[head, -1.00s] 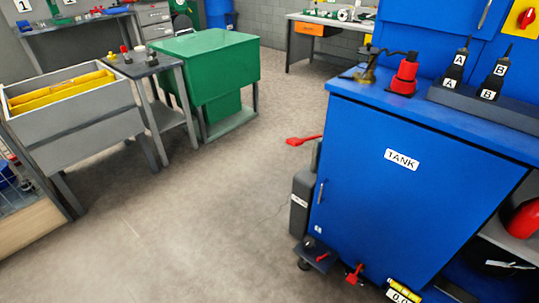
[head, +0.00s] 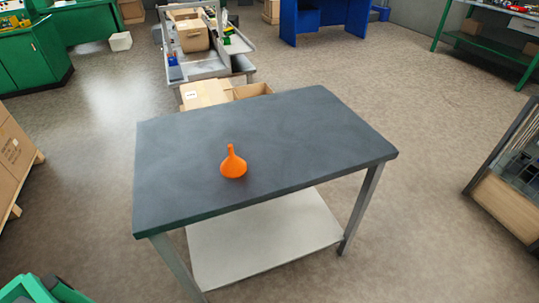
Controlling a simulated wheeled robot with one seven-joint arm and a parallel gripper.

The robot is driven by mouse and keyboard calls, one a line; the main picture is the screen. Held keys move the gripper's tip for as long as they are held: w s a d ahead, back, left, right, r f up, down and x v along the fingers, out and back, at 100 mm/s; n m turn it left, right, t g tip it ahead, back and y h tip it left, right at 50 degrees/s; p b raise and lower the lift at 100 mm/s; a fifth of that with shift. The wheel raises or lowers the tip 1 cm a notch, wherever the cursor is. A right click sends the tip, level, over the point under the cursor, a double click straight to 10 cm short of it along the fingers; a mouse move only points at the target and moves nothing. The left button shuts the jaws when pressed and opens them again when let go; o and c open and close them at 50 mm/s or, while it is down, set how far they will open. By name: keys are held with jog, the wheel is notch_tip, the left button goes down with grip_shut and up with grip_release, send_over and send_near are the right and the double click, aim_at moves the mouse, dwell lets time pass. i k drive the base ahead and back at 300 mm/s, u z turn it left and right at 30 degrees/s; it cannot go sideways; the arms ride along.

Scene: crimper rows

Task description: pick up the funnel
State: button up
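The orange funnel (head: 233,163) stands on the dark grey top of a table (head: 310,125), left of the middle and toward the near edge. Its wide mouth is down and its narrow spout points up. Nothing touches it except the table top.
The table top is otherwise bare, with a pale lower shelf (head: 262,240) beneath. Cardboard boxes (head: 205,93) stand just behind the table. Stacked cartons (head: 14,150) are at the left, and a wood-and-metal rack (head: 505,205) is at the right. Open floor lies on both sides.

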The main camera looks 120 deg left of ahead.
aim_at(234, 166)
jog(key=u, duration=4)
jog(key=k, duration=0.55)
jog(key=z, duration=0.15)
jog(key=i, duration=0.55)
jog(key=z, duration=0.1)
